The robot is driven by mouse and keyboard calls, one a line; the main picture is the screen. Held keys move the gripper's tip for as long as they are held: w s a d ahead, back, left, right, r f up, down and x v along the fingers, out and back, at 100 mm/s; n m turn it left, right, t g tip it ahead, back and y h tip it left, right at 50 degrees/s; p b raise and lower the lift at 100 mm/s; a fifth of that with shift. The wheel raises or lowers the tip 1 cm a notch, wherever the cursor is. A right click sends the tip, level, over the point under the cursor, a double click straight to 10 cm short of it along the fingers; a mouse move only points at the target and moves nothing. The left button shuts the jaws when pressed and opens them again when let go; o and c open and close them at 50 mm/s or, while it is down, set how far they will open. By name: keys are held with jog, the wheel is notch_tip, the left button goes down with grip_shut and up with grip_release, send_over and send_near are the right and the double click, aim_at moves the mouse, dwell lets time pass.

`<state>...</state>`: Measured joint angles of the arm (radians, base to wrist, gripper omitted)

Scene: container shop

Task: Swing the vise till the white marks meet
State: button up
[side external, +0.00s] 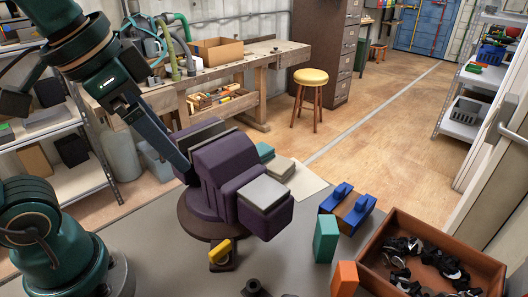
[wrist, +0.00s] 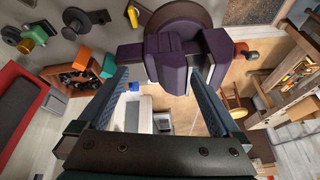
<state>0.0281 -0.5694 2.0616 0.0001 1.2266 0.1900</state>
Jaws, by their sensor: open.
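The purple vise (side external: 222,172) stands on a dark round base (side external: 190,222) on the grey bench top, with a grey block face on its right end. A yellow lever (side external: 221,250) sticks out at the front foot of the base. I cannot make out the white marks. My gripper (side external: 184,166) is at the vise's left side, one finger slanting down close to it; I cannot tell if they touch. In the wrist view my gripper (wrist: 162,78) is open, the purple vise (wrist: 178,45) beyond and between the fingertips, partly covered by them.
A wooden tray (side external: 474,251) of black parts sits at the bench's right. Near it stand a green block (side external: 326,238), an orange block (side external: 344,279) and a blue-and-brown piece (side external: 350,208). Grey and teal blocks lie behind the vise. Bench room is clear before the green block.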

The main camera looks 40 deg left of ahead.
jog(key=w+d+r+m+g, duration=0.2)
jog(key=w+m, duration=0.3)
jog(key=m, duration=0.2)
jog(key=m+g, duration=0.3)
jog(key=m, duration=0.6)
send_near(256, 185)
jog(key=shift+s+d+f, duration=0.1)
jog(key=shift+f, duration=6.1)
